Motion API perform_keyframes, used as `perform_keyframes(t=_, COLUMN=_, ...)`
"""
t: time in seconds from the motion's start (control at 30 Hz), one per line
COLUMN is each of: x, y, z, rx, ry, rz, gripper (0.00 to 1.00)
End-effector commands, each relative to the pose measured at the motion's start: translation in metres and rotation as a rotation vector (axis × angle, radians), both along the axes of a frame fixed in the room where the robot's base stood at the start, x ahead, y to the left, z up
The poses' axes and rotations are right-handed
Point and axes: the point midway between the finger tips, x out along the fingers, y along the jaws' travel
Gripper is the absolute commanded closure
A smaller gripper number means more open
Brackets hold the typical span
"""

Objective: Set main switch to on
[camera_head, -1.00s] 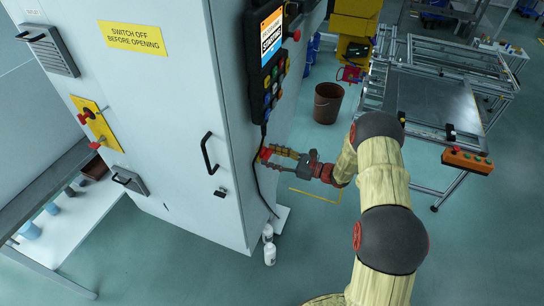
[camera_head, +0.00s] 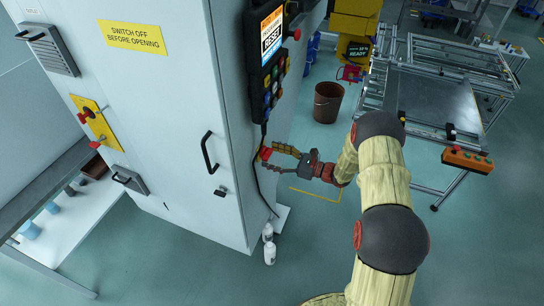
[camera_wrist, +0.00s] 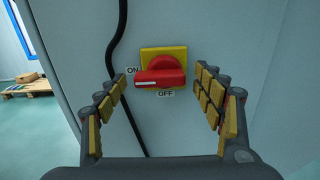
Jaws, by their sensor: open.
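The main switch is a red rotary handle (camera_wrist: 160,77) on a yellow plate (camera_wrist: 178,50) in the wrist view. Its bar lies level, with the white-marked end pointing left at the printed ON; OFF is printed below. In the head view the red switch (camera_head: 265,154) is on the right side of the grey cabinet (camera_head: 170,100). My gripper (camera_wrist: 158,83) faces the switch with its yellow-padded fingers spread, one on each side of the handle, apart from it and holding nothing. It also shows in the head view (camera_head: 276,158).
A black cable (camera_wrist: 116,50) runs down the cabinet just left of the switch. A control pendant (camera_head: 268,65) hangs above it. Another red-and-yellow switch (camera_head: 94,121) is on the cabinet front. A brown bucket (camera_head: 327,103) and a metal frame table (camera_head: 430,95) stand to the right.

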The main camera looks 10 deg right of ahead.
Motion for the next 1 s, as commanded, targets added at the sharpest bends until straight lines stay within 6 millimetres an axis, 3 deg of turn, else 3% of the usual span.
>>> perform_keyframes(t=0.6, x=-0.061, y=-0.085, z=-0.001, rx=0.001, ry=0.001, rz=-0.003, gripper=0.32)
perform_keyframes(t=1.0, x=-0.069, y=-0.095, z=-0.001, rx=0.001, ry=0.001, rz=0.000, gripper=0.32)
